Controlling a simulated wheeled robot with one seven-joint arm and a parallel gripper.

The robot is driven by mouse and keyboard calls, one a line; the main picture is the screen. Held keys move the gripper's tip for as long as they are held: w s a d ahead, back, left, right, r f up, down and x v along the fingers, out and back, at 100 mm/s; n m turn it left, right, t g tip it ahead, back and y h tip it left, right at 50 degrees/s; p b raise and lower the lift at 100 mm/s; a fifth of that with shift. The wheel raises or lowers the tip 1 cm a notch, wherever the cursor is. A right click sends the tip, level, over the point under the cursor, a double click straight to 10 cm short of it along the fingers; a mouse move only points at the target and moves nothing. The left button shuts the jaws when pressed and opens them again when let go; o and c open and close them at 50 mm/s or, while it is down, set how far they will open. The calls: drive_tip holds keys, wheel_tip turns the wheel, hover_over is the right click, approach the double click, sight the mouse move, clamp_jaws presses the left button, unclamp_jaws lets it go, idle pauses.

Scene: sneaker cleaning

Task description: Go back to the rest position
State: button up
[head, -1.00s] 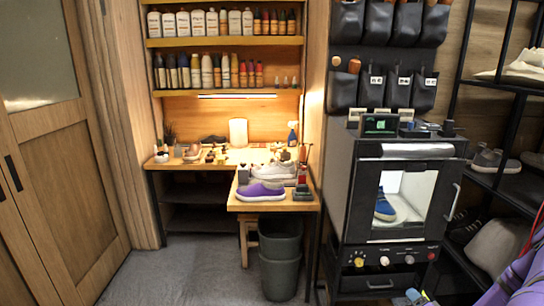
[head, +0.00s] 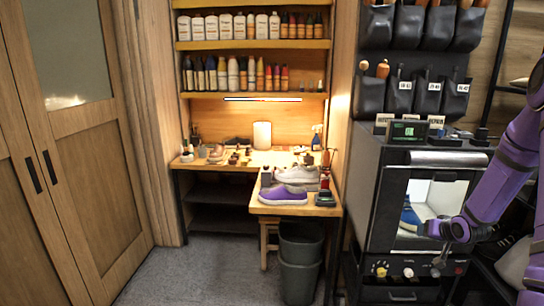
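My purple arm comes in from the right edge of the head view. Its dark end, my gripper (head: 432,232), is in front of the lower part of the cabinet's glass door. It is small and dark, so I cannot tell whether its fingers are open or shut, and I see no object in it. It looks close to the door, but whether it touches the door is unclear. A blue shoe (head: 410,216) shows inside the lit black cabinet (head: 368,165) behind the door.
A wooden workbench (head: 265,209) holds a purple sneaker (head: 283,196) and a pale sneaker (head: 298,176). Dark bins (head: 300,240) stand below its front edge. Shelves of bottles (head: 250,45) hang above. Wooden doors (head: 80,165) are at left. The grey floor (head: 205,270) is clear.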

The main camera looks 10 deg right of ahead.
drive_tip(key=s+a+r+n+g+h, duration=0.1)
drive_tip(key=s+a+r, duration=0.2)
drive_tip(key=a+r, duration=0.7)
drive_tip(key=s+a+r+n+g, duration=0.15)
drive_tip(key=s+a+r, duration=0.35)
drive_tip(key=r, duration=0.9)
drive_tip(key=s+a+r+n+g+y, duration=0.1)
drive_tip(key=s+a+r, duration=0.3)
drive_tip(key=s+a, duration=0.4)
drive_tip(key=s+a+r+n+g+y, duration=0.1)
drive_tip(key=s+a+r, duration=0.4)
drive_tip(key=s+a, duration=0.4)
drive_tip(key=s, duration=0.6)
drive_tip(key=shift+a+r+y, duration=0.2)
drive_tip(key=shift+a+y, duration=0.05)
drive_tip(key=shift+y, duration=0.05)
drive_tip(key=shift+n, duration=0.25)
